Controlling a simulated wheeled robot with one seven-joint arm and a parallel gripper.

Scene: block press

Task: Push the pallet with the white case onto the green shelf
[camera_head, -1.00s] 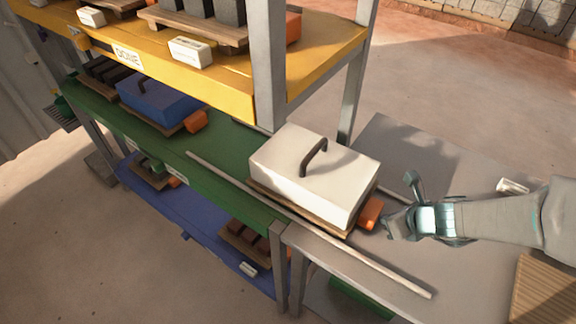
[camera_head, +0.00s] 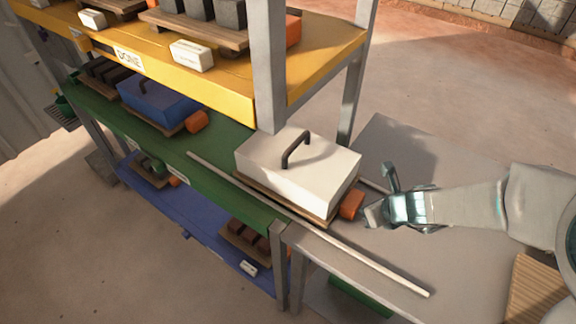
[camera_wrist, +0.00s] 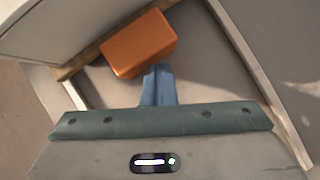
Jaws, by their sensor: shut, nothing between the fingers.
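The white case (camera_head: 297,168) with a dark handle sits on a wooden pallet (camera_head: 290,204). The pallet lies partly on the green shelf (camera_head: 222,146) and partly over the grey table (camera_head: 400,245) at its right end. An orange block (camera_head: 351,204) is on the pallet's right end. My gripper (camera_head: 372,214) is shut and empty, right beside the orange block. In the wrist view the shut fingertips (camera_wrist: 157,84) are at the lower edge of the orange block (camera_wrist: 138,44); whether they touch cannot be told. The white case also shows at upper left of the wrist view (camera_wrist: 60,25).
Two pale rails (camera_head: 345,259) run along the pallet's path, the far one mostly hidden. A blue case (camera_head: 160,102) on a pallet sits further left on the green shelf. The yellow shelf (camera_head: 325,62) is above.

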